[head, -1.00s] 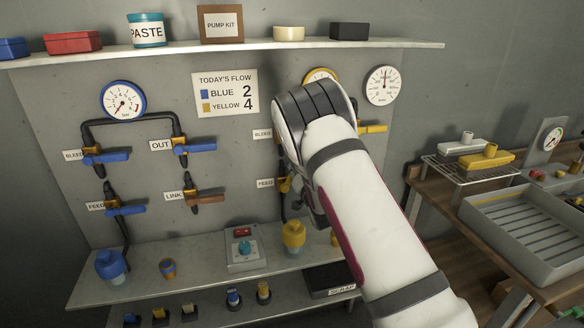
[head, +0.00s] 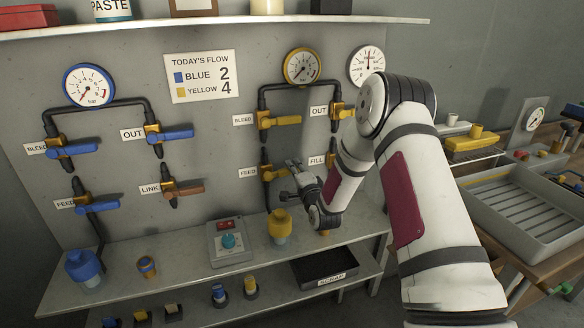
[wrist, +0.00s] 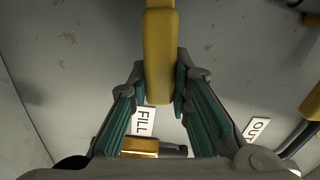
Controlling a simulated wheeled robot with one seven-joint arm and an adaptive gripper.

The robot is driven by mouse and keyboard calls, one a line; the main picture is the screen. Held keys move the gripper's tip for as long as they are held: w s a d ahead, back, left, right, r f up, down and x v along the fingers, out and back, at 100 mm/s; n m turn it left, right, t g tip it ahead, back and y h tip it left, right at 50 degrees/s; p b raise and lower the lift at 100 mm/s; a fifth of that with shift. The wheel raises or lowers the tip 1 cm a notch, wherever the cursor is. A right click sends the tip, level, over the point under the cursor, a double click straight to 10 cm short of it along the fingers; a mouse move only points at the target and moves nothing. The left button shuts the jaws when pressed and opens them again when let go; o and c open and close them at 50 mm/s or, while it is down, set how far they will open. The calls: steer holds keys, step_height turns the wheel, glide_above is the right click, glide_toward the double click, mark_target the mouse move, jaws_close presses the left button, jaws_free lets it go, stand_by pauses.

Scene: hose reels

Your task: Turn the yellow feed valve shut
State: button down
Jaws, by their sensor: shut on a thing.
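The yellow feed valve (head: 267,171) is on the wall panel beside a FEED label, under the yellow gauge. Its yellow lever points right, roughly level, toward my gripper (head: 294,168). In the wrist view the lever (wrist: 159,40) enters from the top and lies between the two teal-padded fingers of my gripper (wrist: 160,78), which is shut on it. The lever's end is partly hidden by my gripper in the head view.
The yellow bleed valve (head: 265,120) is just above, and the yellow out valve (head: 338,110) is to the upper right. A FILL label (head: 316,160) is close right, its valve mostly hidden by my arm. A yellow-topped bottle (head: 279,228) stands on the shelf below.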

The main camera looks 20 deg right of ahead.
steer(key=shift+f+m, duration=0.65)
steer(key=shift+m, duration=0.15)
steer(key=shift+b, duration=0.3)
steer(key=c, duration=1.4)
jaws_free()
steer(key=shift+f, duration=0.1)
steer(key=shift+c, duration=0.2)
steer(key=shift+s, duration=0.15)
steer(key=s, duration=1.1)
steer(key=shift+s, duration=0.35)
